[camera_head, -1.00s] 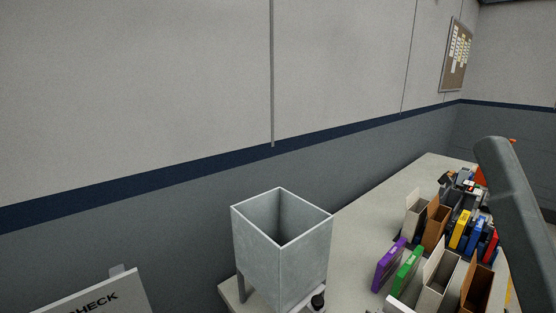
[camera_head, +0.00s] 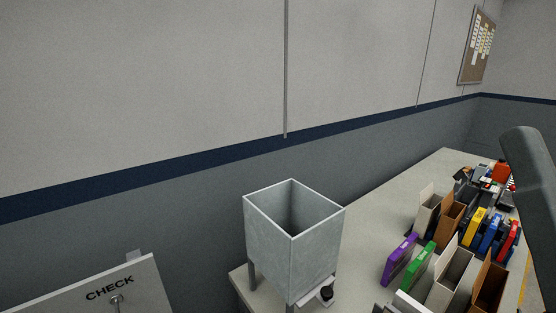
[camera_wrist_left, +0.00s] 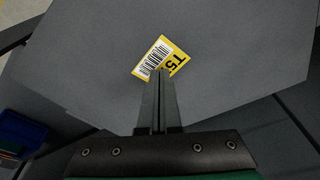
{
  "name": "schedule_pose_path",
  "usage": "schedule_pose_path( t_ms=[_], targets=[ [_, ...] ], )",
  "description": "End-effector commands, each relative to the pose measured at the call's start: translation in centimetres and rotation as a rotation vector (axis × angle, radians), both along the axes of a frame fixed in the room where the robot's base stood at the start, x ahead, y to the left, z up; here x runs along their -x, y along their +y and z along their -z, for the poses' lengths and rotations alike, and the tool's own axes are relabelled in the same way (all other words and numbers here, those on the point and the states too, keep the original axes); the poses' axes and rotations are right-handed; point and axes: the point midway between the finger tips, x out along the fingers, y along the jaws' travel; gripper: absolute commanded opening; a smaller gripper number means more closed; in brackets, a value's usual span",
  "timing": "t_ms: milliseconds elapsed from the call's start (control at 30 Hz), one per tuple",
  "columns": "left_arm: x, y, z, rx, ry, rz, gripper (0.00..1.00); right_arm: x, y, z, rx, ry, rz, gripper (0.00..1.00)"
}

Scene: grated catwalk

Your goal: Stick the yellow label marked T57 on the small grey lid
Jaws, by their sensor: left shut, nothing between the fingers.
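The yellow label (camera_wrist_left: 160,58), with a barcode and "T5" readable, lies on a flat grey surface (camera_wrist_left: 220,32) in the left wrist view. The rest of its marking is hidden behind my fingertips. The grey surface has angled edges and fills most of that view; I cannot tell for sure that it is the small grey lid. My left gripper (camera_wrist_left: 161,75) is shut with nothing between the fingers, its tips over the label's lower edge. Whether they touch it is unclear. Neither gripper shows in the head view.
In the head view an open grey bin (camera_head: 290,240) stands at the near end of a long bench (camera_head: 372,208). Coloured cases and open boxes (camera_head: 456,275) crowd the bench's right side. A CHECK sign (camera_head: 95,290) is at lower left. A blue box (camera_wrist_left: 20,132) shows in the left wrist view.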

Motion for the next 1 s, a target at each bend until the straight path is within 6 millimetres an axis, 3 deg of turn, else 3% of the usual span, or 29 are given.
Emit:
schedule_pose_path(
  t_ms=[33,533,1000],
  targets=[
    [0.0,0.0,-1.1,0.0,0.0,0.0,0.0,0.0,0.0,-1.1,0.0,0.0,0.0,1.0],
    [0.0,0.0,-5.7,0.0,0.0,0.0,0.0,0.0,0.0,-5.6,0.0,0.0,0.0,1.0],
    [0.1,0.0,-5.8,0.0,0.001,0.0,0.0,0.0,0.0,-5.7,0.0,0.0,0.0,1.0]
  ],
)
